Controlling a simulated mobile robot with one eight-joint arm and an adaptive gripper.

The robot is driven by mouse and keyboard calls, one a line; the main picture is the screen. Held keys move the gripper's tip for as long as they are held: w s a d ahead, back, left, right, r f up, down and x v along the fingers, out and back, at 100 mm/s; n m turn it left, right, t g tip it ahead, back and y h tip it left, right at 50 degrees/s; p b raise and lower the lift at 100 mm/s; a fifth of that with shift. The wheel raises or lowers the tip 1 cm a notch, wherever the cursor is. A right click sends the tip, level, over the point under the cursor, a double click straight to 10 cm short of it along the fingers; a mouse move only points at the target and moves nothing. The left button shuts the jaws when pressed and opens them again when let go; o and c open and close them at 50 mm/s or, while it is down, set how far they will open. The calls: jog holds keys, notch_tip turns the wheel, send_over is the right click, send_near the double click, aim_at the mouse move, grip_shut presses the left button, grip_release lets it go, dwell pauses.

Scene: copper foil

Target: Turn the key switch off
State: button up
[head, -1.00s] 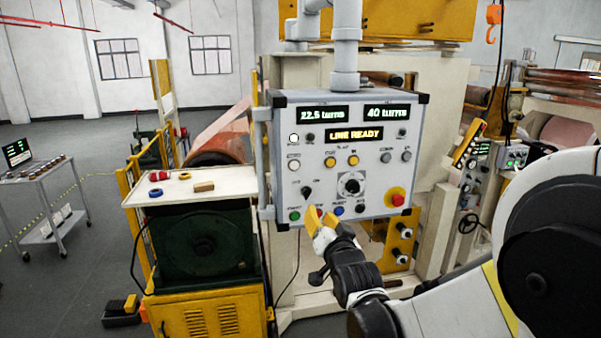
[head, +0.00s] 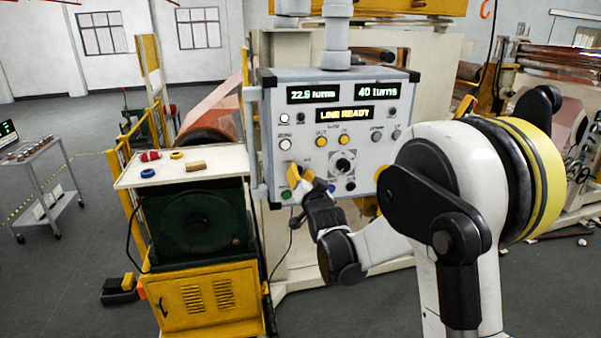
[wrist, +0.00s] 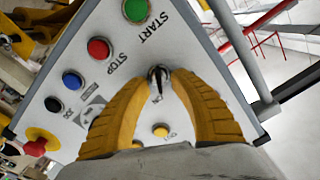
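The grey control panel (head: 370,150) faces me, with a lit "LINE READY" display (head: 346,115). The key switch (wrist: 158,74), a silver collar with a dark key part, sits at the panel's lower left; in the head view my gripper hides it. My gripper (head: 302,172) is at the panel face. In the wrist view its two yellow fingers (wrist: 164,76) stand on either side of the switch, tips close to it and spread about its width. I cannot tell whether they touch it. The switch's exact angle is unclear.
A green start button (wrist: 135,10), red stop button (wrist: 98,48) and blue button (wrist: 72,80) are close by. A red mushroom button (wrist: 36,146) sits farther along the panel. A tray (head: 221,172) with tape rolls stands left of the panel.

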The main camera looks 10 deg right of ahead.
grip_shut()
jog(key=n+b, duration=0.2)
jog(key=shift+f+n, duration=0.1)
jog(key=shift+n, duration=0.3)
jog(key=n+b, duration=0.2)
jog(key=n, duration=0.1)
jog(key=shift+a+n, duration=0.15)
jog(key=shift+n, duration=0.15)
jog(key=n+b, duration=0.3)
jog(key=n, duration=0.1)
jog(key=shift+a+b, duration=0.1)
jog(key=shift+b, duration=0.3)
jog(key=shift+n+b, duration=0.8)
grip_release()
